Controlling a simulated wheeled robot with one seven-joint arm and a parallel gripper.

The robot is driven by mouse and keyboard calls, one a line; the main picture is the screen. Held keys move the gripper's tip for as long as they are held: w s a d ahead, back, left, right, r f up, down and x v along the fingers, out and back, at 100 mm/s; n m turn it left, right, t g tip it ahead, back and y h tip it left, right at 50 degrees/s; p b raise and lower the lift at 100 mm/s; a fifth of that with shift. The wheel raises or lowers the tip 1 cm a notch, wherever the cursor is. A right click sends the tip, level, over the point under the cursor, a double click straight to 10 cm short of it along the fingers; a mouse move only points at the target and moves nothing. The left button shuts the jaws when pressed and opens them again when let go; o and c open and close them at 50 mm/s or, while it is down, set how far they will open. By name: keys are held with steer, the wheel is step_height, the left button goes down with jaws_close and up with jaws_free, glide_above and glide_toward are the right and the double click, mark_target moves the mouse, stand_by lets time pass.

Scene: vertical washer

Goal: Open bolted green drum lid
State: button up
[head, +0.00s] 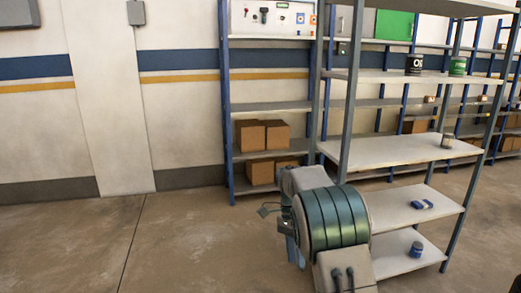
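A rounded dark green drum shape (335,217) with dark bands shows at the lower middle of the head view, with grey parts above and below it. I cannot tell whether it is the task's drum or part of my own arm. No lid or bolts can be made out on it. A small dark bracket-like end (268,210) sticks out to its left, above the floor; it may be my gripper, but its fingers are too small to read. A flat bright green panel (394,25) shows at the top behind the shelves; I cannot tell whether it is a lid.
A grey shelf rack (385,152) stands close on the right, holding a black can (413,64), a green can (457,66) and small items. Behind it, a blue-framed rack holds cardboard boxes (249,134) and a control panel (274,18). The floor at left is clear.

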steer(key=s+d+r+n+t+p, duration=0.1)
steer(key=s+r+n+t, duration=0.1)
steer(key=s, duration=0.6)
steer(key=s+d+r+n+t+p, duration=0.1)
steer(key=s+d+r+n+t, duration=0.1)
steer(key=s+n, duration=0.4)
steer(key=s+d+r+n+t+p, duration=0.1)
steer(key=s+d+r+n+t, duration=0.1)
steer(key=s, duration=0.9)
step_height(320, 180, up, 3)
steer(key=shift+s+d+n+t+y, duration=0.2)
steer(key=shift+n+t+y, duration=0.2)
steer(key=shift+n+t, duration=0.6)
steer(key=shift+s+f+n+p, duration=0.15)
steer(key=shift+s+n+p, duration=0.15)
steer(key=shift+s, duration=0.05)
steer(key=shift+c, duration=0.5)
steer(key=shift+s+f, duration=0.1)
jaws_close()
